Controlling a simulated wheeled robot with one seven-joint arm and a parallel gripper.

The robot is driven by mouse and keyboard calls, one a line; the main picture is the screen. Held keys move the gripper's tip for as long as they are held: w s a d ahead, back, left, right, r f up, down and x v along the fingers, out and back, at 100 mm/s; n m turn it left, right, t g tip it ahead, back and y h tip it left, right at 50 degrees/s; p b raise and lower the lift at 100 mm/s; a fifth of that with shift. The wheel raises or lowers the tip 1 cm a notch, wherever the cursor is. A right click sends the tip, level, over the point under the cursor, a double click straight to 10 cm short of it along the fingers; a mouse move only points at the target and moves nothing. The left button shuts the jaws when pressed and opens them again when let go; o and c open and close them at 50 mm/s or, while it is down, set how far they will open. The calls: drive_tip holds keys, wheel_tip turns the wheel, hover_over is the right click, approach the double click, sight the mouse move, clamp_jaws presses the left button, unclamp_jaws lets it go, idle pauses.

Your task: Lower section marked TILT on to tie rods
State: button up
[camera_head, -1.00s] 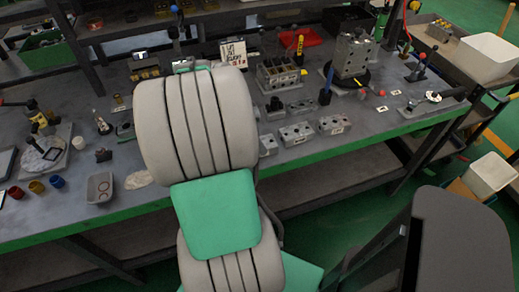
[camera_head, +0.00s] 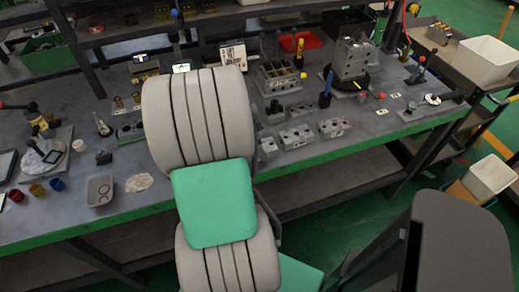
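Several small grey metal valve sections lie near the front edge of the bench, right of my arm. One is in the middle (camera_head: 296,136), one with a pale label is to the right (camera_head: 334,128), and one is partly behind my arm (camera_head: 267,148). Their labels are too small to read, so I cannot tell which is marked TILT. Behind them stands an assembly of blocks with upright divisions (camera_head: 278,77); tie rods cannot be made out clearly there. My arm's grey and green links cover the middle of the view. My gripper is hidden.
A tall metal block (camera_head: 352,58) stands on a dark round base at the back right. A blue upright tool (camera_head: 326,88) stands before it. A grey tray (camera_head: 100,189) and small coloured cups are at the left. A shelf frame crosses the back.

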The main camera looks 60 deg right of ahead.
clamp_jaws()
drive_tip(key=shift+r, duration=0.15)
